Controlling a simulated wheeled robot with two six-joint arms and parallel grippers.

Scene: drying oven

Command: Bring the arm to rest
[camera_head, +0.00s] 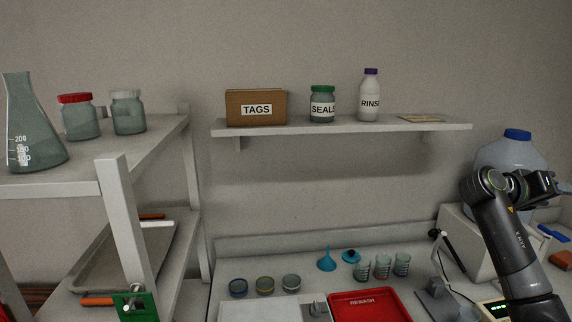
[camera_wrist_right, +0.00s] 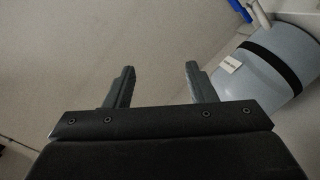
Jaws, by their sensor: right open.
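My right arm (camera_head: 512,240) rises on the right side of the head view, bent at its elbow, with its forward end in front of a large jug. My right gripper shows in the wrist view (camera_wrist_right: 160,82) with its two fingers apart and nothing between them. My left gripper is not in view.
The large blue-capped jug (camera_head: 513,153) stands behind my right arm. A red REWASH tray (camera_head: 366,304), small beakers (camera_head: 382,268) and a blue funnel (camera_head: 327,261) are on the bench. A wall shelf (camera_head: 342,129) holds a TAGS box (camera_head: 256,107) and bottles. A shelf rack (camera_head: 96,166) stands left.

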